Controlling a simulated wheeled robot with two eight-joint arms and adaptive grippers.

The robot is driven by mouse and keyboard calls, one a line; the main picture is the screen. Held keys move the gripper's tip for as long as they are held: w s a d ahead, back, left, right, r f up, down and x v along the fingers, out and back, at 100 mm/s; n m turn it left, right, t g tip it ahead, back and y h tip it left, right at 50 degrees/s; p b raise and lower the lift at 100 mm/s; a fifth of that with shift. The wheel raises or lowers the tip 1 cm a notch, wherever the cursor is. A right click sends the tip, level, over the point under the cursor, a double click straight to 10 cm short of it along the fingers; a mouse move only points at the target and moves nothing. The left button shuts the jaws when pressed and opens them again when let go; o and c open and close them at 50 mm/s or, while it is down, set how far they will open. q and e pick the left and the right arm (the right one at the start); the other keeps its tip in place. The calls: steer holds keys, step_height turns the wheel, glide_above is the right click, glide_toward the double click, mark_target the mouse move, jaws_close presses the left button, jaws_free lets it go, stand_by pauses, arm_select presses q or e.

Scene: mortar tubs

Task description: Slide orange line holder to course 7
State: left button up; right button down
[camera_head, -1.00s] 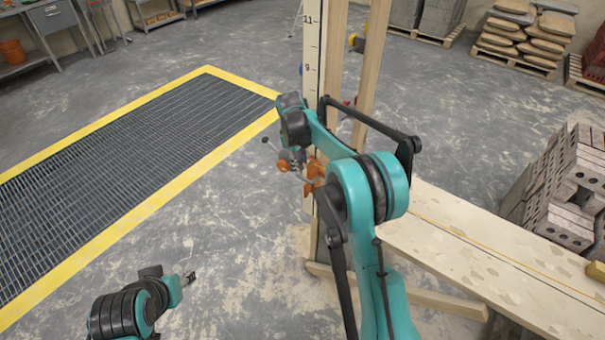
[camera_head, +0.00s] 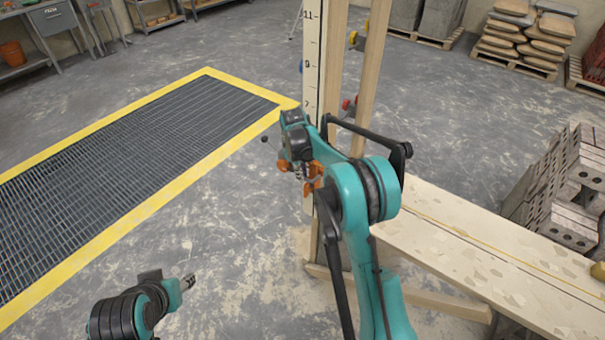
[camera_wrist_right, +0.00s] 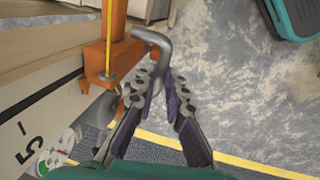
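The orange line holder (camera_wrist_right: 112,52) sits on the pale numbered pole in the right wrist view, near the mark 5 (camera_wrist_right: 30,150). A bent grey rod (camera_wrist_right: 160,45) sticks out from it, with its end by my right gripper's fingers. In the head view the holder (camera_head: 316,168) is partly hidden by my right gripper (camera_head: 304,172) and arm. The numbered pole (camera_head: 311,60) stands upright, with mark 7 (camera_head: 306,104) above the holder. My left gripper (camera_head: 190,281) is low at left, away from the pole.
A red clamp (camera_head: 350,105) and a yellow one (camera_head: 357,41) sit by the wooden posts behind the pole. A wooden plank (camera_head: 470,250) runs to the right, near stacked blocks (camera_head: 570,190). The yellow-edged floor grate (camera_head: 130,150) lies left. Floor around the left gripper is clear.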

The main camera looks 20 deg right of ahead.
steer(key=shift+r, duration=0.1)
step_height(320, 180, up, 20)
steer(key=p, duration=1.2)
steer(key=c, duration=1.6)
jaws_free()
steer(key=r, duration=0.4)
steer(key=s+a+r, duration=0.1)
steer(key=r, duration=0.6)
steer(key=shift+s+a+r, duration=0.15)
steer(key=shift+a+r, duration=0.2)
steer(key=shift+r, duration=0.05)
